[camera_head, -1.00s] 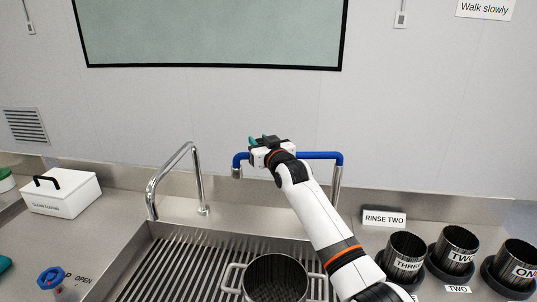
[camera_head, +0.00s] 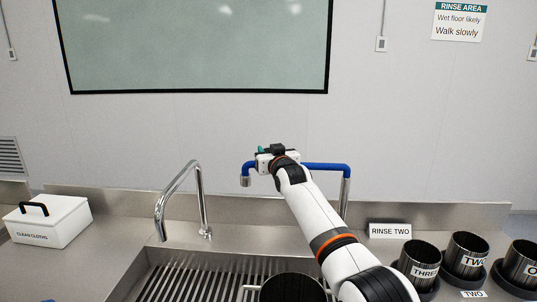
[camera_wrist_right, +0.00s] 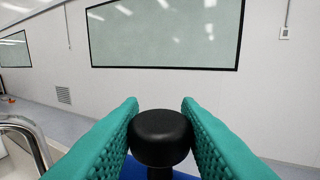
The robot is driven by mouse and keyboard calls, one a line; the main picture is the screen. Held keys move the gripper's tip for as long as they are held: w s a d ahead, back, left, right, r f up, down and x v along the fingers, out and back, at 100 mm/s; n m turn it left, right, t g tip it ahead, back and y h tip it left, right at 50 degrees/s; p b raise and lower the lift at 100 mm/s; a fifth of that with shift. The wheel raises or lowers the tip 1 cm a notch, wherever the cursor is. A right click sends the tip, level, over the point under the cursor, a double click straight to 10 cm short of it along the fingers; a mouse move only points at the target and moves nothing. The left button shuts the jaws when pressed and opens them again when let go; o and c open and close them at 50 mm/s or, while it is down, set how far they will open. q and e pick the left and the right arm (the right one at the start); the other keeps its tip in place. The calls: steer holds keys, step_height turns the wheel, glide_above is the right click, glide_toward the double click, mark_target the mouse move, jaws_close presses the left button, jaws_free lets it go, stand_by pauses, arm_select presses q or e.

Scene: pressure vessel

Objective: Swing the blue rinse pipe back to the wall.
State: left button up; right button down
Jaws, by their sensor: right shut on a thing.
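The blue rinse pipe (camera_head: 325,166) runs roughly level across the head view from a metal post (camera_head: 344,195) at its right. Its free left end turns down into a metal spout (camera_head: 245,181). My right gripper (camera_head: 263,152) is at the pipe's left part, near the spout. In the right wrist view, its teal fingers are shut on a black knob (camera_wrist_right: 161,135), with a bit of the blue pipe (camera_wrist_right: 140,170) below. The gripper and arm hide part of the pipe in the head view. My left gripper is not in view.
A slatted sink (camera_head: 190,275) holds a dark pot (camera_head: 290,288), partly cut off. A chrome faucet (camera_head: 170,195) stands left of the pipe. A white cloth box (camera_head: 60,225) is at left. Labelled black cups (camera_head: 418,262) and a RINSE TWO sign (camera_head: 390,230) are at right. The wall is behind.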

steer(key=shift+r, duration=0.25)
steer(key=c, duration=1.5)
jaws_free()
steer(key=o, duration=0.3)
steer(key=shift+w, duration=0.1)
steer(key=shift+o, duration=0.7)
steer(key=shift+w+f, duration=0.15)
steer(key=shift+f, duration=0.1)
steer(key=shift+s, duration=0.25)
steer(key=b+v, duration=0.2)
steer(key=v, duration=0.9)
steer(key=shift+s, duration=0.25)
steer(key=shift+d+r, duration=0.1)
